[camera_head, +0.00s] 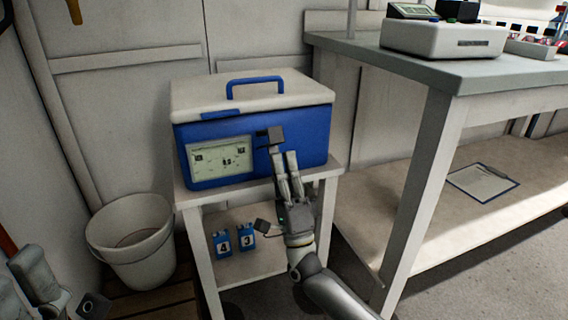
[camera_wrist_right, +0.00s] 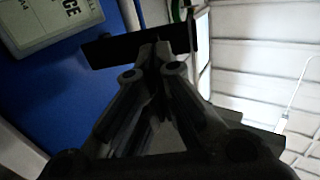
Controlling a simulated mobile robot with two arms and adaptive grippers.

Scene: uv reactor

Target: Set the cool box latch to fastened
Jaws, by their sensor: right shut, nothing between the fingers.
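The cool box (camera_head: 310,137) has a blue body, a pale lid (camera_head: 200,92) that looks closed, and a blue handle. It stands on a small table. A dark latch (camera_head: 276,134) sits on its front, right of the label; it shows as a dark bar in the right wrist view (camera_wrist_right: 108,50). My right gripper (camera_head: 282,154) is shut and empty, its fingertips at the latch's lower edge. In the right wrist view, the fingertips (camera_wrist_right: 159,52) overlap the bar; I cannot tell whether they touch. My left gripper (camera_head: 38,275) is partly in view at the lower left, away from the box.
The small table (camera_head: 328,172) has blue numbered blocks (camera_head: 234,240) on its lower shelf. A white bucket (camera_head: 130,245) stands to its left. A workbench (camera_head: 400,67) with a device on top is on the right, with a clipboard (camera_head: 483,181) on its lower shelf.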

